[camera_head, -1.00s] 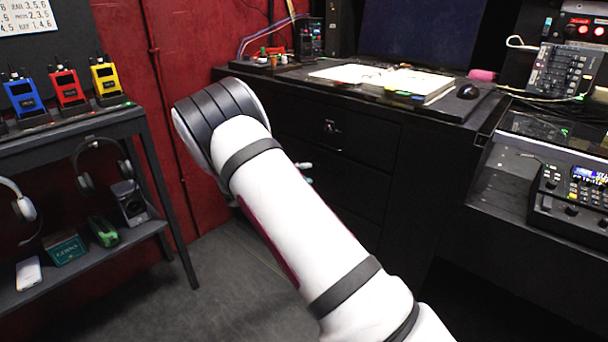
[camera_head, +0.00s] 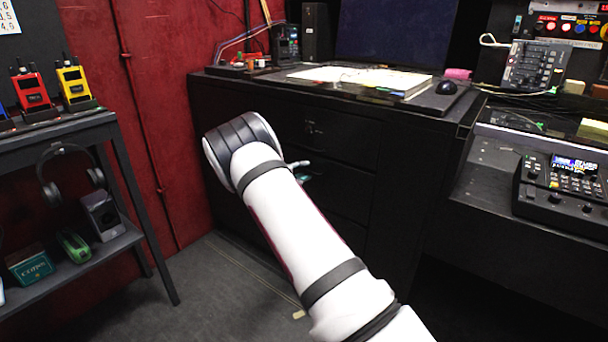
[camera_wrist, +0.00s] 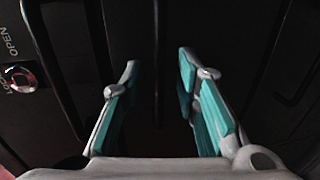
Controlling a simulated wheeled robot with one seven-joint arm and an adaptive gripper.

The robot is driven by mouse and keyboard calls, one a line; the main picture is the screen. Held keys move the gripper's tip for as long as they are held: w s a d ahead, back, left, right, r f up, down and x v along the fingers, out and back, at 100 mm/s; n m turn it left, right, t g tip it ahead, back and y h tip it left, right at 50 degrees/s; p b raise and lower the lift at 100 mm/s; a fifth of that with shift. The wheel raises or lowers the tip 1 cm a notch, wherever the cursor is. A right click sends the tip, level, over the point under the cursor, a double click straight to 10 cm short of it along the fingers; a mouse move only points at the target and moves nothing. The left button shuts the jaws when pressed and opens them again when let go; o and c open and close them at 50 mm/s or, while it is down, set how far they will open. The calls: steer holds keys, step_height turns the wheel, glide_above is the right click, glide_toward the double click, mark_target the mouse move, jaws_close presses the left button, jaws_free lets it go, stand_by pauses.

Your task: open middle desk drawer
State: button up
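The black desk (camera_head: 415,180) has a stack of dark drawers on its front. The middle drawer (camera_head: 345,190) looks closed, below the top drawer (camera_head: 350,138) with its small lock. My gripper (camera_head: 302,170) is mostly hidden behind my white arm, its fingertips showing in front of the middle drawer. In the wrist view my gripper (camera_wrist: 158,62) is open, its teal-padded fingers apart with nothing visibly held. A dark line or bar runs between the fingers; I cannot tell if it is a handle or a gap. A lock (camera_wrist: 20,77) marked OPEN and LOCK lies to the left.
A black shelf (camera_head: 60,130) with radios, headphones and small boxes stands at the left by the red wall. A control console (camera_head: 560,185) sits at the right. An open book (camera_head: 370,78) and a mouse (camera_head: 447,87) lie on the desk. The floor before the drawers is clear.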

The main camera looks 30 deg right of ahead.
steer(key=shift+w+d+f, duration=0.1)
steer(key=shift+w+d, duration=0.05)
steer(key=shift+d, duration=0.4)
jaws_close()
steer(key=shift+a, duration=0.1)
steer(key=f+b+v, duration=0.1)
steer(key=f+v, duration=0.2)
steer(key=v, duration=1.2)
steer(key=a+f+v, duration=0.1)
steer(key=f+v, duration=0.2)
steer(key=v, duration=1.2)
steer(key=shift+s+a+f+b, duration=0.15)
steer(key=shift+s+a+b, duration=0.2)
steer(key=shift+a, duration=0.2)
steer(key=shift+w, duration=0.1)
jaws_free()
